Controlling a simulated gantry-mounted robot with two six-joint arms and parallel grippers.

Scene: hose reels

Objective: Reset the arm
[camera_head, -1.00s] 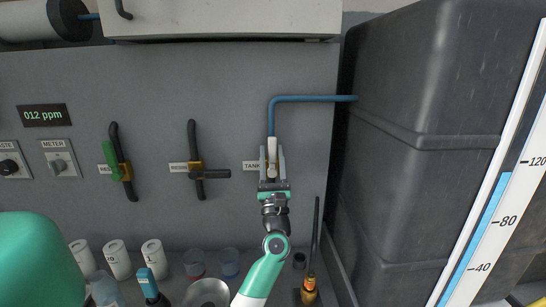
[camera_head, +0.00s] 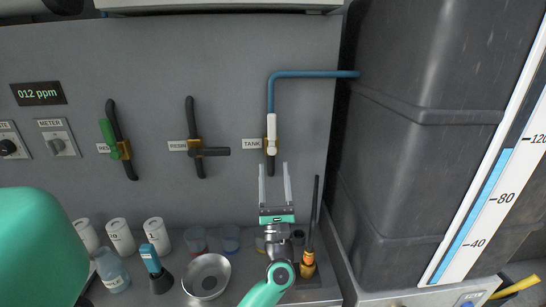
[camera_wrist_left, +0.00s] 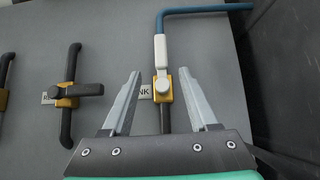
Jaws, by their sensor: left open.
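My left gripper (camera_head: 275,187) is open and empty in the head view, below the tank valve and apart from it. The tank valve (camera_head: 270,143) has a brass body and a white handle (camera_head: 271,126) pointing up along the blue pipe (camera_head: 310,74). In the left wrist view the gripper's two fingers (camera_wrist_left: 167,100) point at the panel, with the tank valve (camera_wrist_left: 162,90) showing between them. A teal rounded shape at the lower left of the head view hides part of the bench. My right gripper is not seen.
The grey panel (camera_head: 60,160) holds a green-handled valve (camera_head: 108,133) and a dark-handled resin valve (camera_head: 214,152). Several white canisters, bottles, cups and a metal bowl (camera_head: 207,276) stand on the bench below. A large dark tank (camera_head: 420,130) blocks the right side.

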